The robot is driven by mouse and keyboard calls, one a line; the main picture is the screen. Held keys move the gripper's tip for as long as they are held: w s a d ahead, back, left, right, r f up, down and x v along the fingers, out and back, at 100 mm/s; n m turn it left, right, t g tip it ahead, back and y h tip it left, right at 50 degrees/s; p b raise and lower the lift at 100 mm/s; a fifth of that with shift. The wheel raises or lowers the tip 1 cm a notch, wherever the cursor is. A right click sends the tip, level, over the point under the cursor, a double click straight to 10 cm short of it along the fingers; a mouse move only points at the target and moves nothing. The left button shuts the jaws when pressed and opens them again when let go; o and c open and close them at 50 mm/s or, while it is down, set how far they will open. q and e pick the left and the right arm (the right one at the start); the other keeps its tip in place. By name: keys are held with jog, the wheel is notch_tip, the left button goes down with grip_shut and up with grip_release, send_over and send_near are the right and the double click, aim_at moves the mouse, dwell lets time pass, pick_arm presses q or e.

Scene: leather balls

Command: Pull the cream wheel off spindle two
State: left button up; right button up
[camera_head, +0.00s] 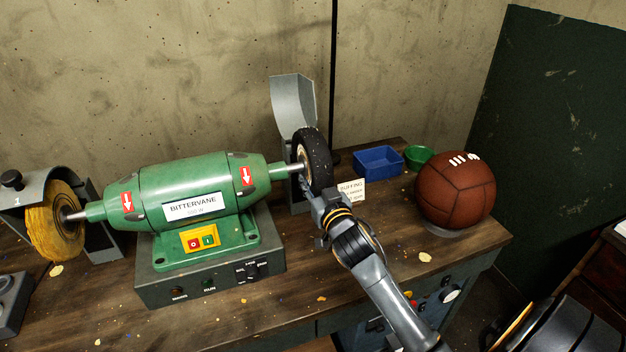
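A green buffing machine (187,190) labelled BITTERVANE stands on the bench. Its right spindle (283,169) carries a wheel (319,162) with a black rim and a tan, cream-like face around the hub, under a raised grey guard. Its left spindle (76,216) carries a yellow-ochre wheel (53,222) in another grey guard. My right gripper (326,204) is at the lower front edge of the black-rimmed wheel; contact is unclear. Its fingers are small and partly hidden, so open or shut cannot be told. My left gripper is out of view.
A brown leather ball (456,190) rests on a clear ring at the bench's right end. A blue bin (378,162), a green bowl (418,156) and a white BUFFING card (351,191) are behind my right arm. The wooden bench (250,320) is mostly clear in front.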

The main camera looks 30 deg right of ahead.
jog(key=shift+r, duration=0.1)
grip_shut()
jog(key=shift+d, duration=0.1)
jog(key=shift+d, duration=0.1)
jog(key=s+d+p, duration=0.1)
jog(key=s+d, duration=0.1)
jog(key=d, duration=0.6)
jog(key=shift+d+p, duration=0.2)
jog(key=shift+p, duration=0.2)
dwell(0.9)
dwell(0.5)
